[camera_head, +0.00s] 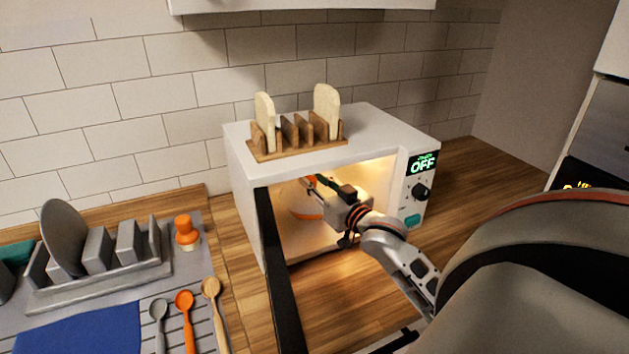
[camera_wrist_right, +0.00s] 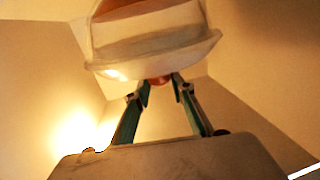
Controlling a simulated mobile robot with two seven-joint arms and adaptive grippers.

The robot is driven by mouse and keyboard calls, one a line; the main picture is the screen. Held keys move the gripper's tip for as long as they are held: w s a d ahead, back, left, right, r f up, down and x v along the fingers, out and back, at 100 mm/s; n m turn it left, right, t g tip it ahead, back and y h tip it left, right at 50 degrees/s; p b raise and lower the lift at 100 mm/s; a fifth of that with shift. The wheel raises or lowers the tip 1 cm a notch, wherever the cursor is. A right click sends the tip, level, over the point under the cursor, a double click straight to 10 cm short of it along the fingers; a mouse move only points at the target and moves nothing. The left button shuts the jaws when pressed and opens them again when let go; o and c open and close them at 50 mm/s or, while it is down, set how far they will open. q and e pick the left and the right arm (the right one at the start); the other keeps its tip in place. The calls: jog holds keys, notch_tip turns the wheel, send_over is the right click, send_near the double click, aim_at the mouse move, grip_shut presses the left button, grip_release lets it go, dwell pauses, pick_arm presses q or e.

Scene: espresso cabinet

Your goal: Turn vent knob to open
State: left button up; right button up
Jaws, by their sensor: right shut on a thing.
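My right gripper (camera_head: 316,183) reaches into the lit, open microwave (camera_head: 380,125). In the right wrist view its two green-sided fingers (camera_wrist_right: 162,82) are closed on a small reddish-brown knob (camera_wrist_right: 158,80). I take this to be the vent knob; its angle is hidden. The knob sits at the edge of a pale container (camera_wrist_right: 150,48) with an orange-brown part. In the head view the container (camera_head: 303,214) shows only as a pale, orange-edged shape, partly hidden by the gripper. My left gripper is not in view.
The microwave door (camera_head: 275,270) stands open toward me on the left. A wooden rack (camera_head: 300,140) with two bread slices sits on top. A dish rack (camera_head: 100,265) and spoons lie at left.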

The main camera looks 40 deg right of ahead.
jog(key=shift+a+m+g+h, duration=0.1)
jog(key=shift+m+g+h, duration=0.2)
jog(key=shift+m+h, duration=0.85)
jog(key=shift+h, duration=0.55)
jog(key=o, duration=1.1)
jog(key=v, duration=1.2)
jog(key=shift+r, duration=0.1)
